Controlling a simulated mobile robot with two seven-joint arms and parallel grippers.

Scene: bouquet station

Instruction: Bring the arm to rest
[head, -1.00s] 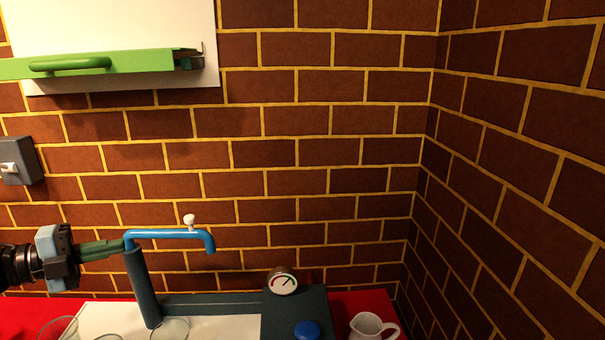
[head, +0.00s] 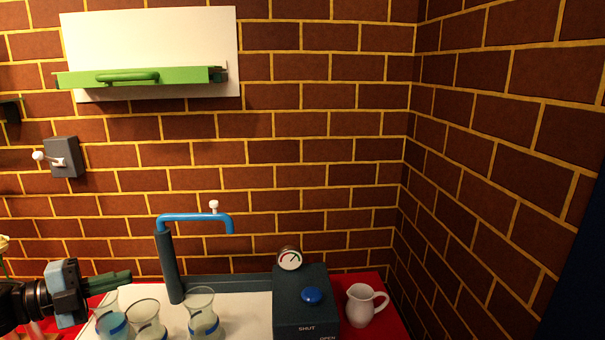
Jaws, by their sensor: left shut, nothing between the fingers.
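My left gripper (head: 122,278) comes in from the lower left in the head view. Its green fingers are shut and empty, pointing right. They are left of the dark post of the blue faucet (head: 193,217), apart from it, and above the glass vessels. My right gripper is not in view.
Glass vessels (head: 202,315) stand on a white surface (head: 245,313) below the faucet. A dark box (head: 300,290) has a blue knob (head: 312,296) and gauge (head: 289,259). A white pitcher (head: 360,306) stands right of it. A green-handled panel (head: 140,77) and grey switch box (head: 65,157) are on the brick wall.

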